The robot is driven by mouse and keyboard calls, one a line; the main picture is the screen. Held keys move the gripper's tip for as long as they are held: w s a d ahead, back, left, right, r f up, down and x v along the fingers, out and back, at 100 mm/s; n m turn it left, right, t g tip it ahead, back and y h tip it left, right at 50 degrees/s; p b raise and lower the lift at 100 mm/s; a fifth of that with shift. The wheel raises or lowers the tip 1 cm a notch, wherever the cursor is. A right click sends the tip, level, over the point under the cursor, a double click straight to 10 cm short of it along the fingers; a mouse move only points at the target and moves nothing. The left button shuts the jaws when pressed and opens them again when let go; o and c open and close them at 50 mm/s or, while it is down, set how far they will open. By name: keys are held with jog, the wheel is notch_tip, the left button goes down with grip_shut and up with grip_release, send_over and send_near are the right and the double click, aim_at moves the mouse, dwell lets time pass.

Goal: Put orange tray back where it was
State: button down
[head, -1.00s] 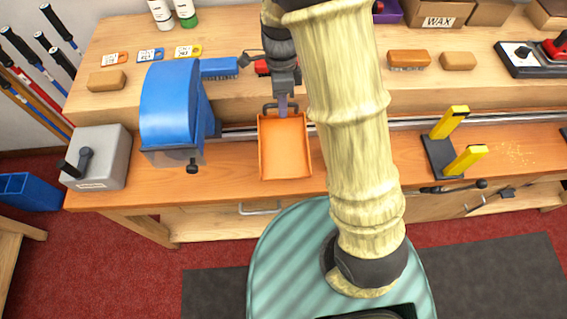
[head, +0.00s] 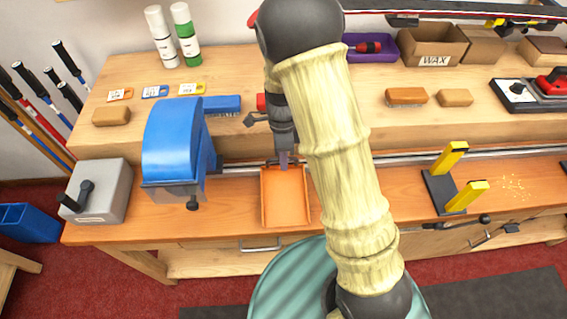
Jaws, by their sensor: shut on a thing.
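The orange tray (head: 285,200) is a shallow square tray at the front of the wooden bench, right of the blue machine. My gripper (head: 284,160) is at the tray's back edge and is shut on it. The tray looks level and seems to be at or just above the bench top; I cannot tell whether it touches. The tray looks empty. My own arm hides part of the bench to the right of the tray.
A blue machine (head: 172,145) and a grey box (head: 97,190) stand to the left. A metal rail (head: 400,158) runs behind the tray. A yellow-armed holder (head: 440,190) stands to the right. Brushes and blocks lie on the raised shelf (head: 350,115).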

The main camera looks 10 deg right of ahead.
aim_at(284, 174)
jog(key=shift+x, duration=1.5)
jog(key=c, duration=1.6)
grip_release()
jog(key=shift+s+d, duration=0.1)
jog(key=shift+s, duration=0.05)
jog(key=shift+o, duration=0.3)
jog(key=shift+w+f, duration=0.1)
jog(key=shift+w, duration=0.1)
jog(key=shift+o, duration=0.3)
jog(key=shift+w, duration=0.2)
jog(key=shift+w+r, duration=0.15)
jog(key=shift+r, duration=0.2)
jog(key=v, duration=1.1)
jog(key=shift+r, duration=0.35)
jog(key=shift+w, duration=0.1)
